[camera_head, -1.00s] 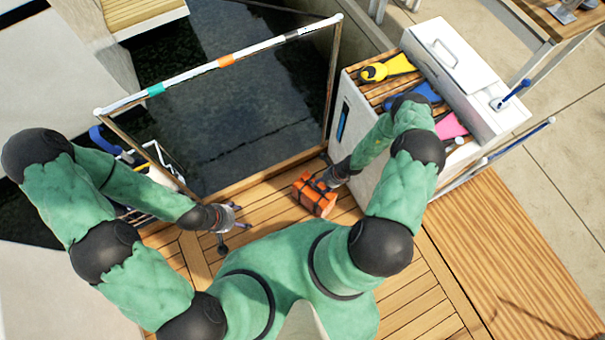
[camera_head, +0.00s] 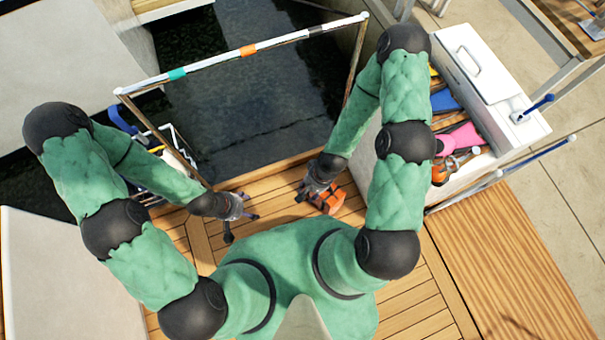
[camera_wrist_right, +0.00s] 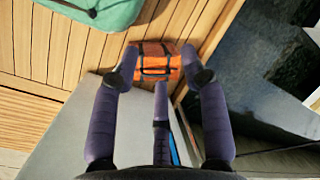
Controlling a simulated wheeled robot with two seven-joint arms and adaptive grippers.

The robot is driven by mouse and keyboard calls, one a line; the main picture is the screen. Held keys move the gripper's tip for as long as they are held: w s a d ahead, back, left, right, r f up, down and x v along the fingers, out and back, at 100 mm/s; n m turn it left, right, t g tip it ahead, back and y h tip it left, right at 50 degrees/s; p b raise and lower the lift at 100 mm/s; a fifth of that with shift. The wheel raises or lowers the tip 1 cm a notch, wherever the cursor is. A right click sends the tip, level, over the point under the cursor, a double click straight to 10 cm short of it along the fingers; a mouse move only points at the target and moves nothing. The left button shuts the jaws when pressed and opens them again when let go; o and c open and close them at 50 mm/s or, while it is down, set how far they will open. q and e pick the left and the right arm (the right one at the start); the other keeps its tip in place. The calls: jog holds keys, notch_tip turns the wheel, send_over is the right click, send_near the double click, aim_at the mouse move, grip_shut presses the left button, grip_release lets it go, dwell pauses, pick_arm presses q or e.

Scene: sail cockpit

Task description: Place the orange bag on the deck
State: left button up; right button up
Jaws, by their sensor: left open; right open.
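The orange bag (camera_head: 329,199) with dark straps rests on the wooden deck (camera_head: 268,189), beside the low wooden edge by the water. In the right wrist view the bag (camera_wrist_right: 160,62) lies just beyond my fingertips. My right gripper (camera_head: 309,190) is open, just left of the bag and partly covering it in the head view; its spread fingers (camera_wrist_right: 150,68) hold nothing. I cannot tell whether a finger touches the bag. My left gripper (camera_head: 243,214) is open and empty above the deck, left of the bag.
A white cabinet (camera_head: 530,131) stands at right with blue, pink and orange items in its slatted tray. A rail (camera_head: 250,50) borders dark water (camera_head: 260,100). A rack with blue items (camera_head: 120,118) is at left. Deck between the grippers is clear.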

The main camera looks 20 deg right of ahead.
jog(key=a+r+n, duration=0.2)
jog(key=r+n, duration=0.1)
jog(key=shift+s+a+r+t+y, duration=0.1)
jog(key=shift+s+a+t+y, duration=0.2)
jog(key=shift+s+a+y, duration=0.1)
jog(key=shift+r+p, duration=0.55)
dwell(0.4)
